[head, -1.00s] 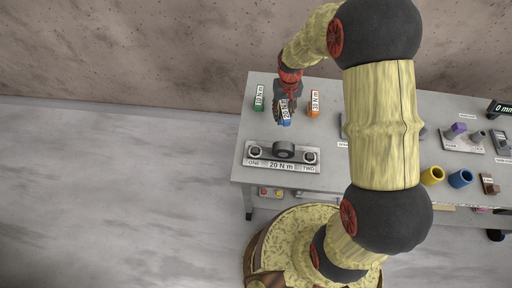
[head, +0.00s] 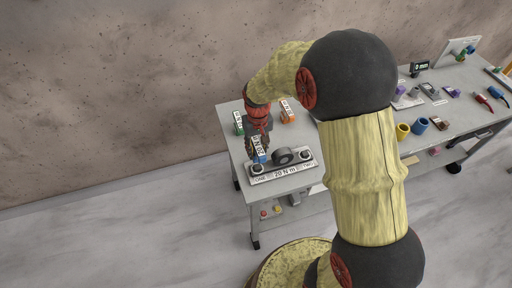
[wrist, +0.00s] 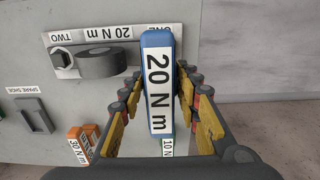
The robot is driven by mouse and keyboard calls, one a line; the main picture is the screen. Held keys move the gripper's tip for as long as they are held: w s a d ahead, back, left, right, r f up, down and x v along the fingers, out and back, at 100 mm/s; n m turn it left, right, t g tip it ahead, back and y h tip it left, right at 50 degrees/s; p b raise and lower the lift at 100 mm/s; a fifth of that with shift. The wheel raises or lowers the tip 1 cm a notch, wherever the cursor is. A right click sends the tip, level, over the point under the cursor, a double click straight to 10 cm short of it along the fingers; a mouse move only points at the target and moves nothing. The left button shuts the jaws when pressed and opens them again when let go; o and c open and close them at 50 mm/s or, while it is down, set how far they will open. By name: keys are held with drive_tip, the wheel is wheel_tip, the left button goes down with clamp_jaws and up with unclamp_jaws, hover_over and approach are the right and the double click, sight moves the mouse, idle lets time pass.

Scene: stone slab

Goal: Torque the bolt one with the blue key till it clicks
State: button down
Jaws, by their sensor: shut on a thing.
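The blue key (head: 260,152), labelled 20 N m, is held upright in my gripper (head: 257,143). In the wrist view the key (wrist: 158,85) stands between the two fingers of my gripper (wrist: 160,90). The key's lower end is at the ONE end of the bolt plate (head: 284,171), by bolt one (head: 257,169). I cannot tell whether it touches the bolt head. In the wrist view the key hides bolt one and most of the ONE label. Bolt two (head: 305,155) is at the plate's other end.
A dark round boss (head: 283,157) rises from the plate between the bolts. The green 10 N m key (head: 238,122) and orange 30 N m key (head: 287,110) stand behind on the table. Yellow (head: 403,131) and blue (head: 420,125) cups are farther right.

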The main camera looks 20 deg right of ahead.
drive_tip(key=shift+s+a, duration=0.15)
drive_tip(key=shift+s, duration=0.25)
drive_tip(key=shift+f, duration=0.1)
drive_tip(key=b, duration=0.3)
hover_over(257, 166)
drive_tip(key=shift+s+f, duration=0.15)
drive_tip(key=shift+f, duration=2.4)
drive_tip(key=shift+f, duration=0.75)
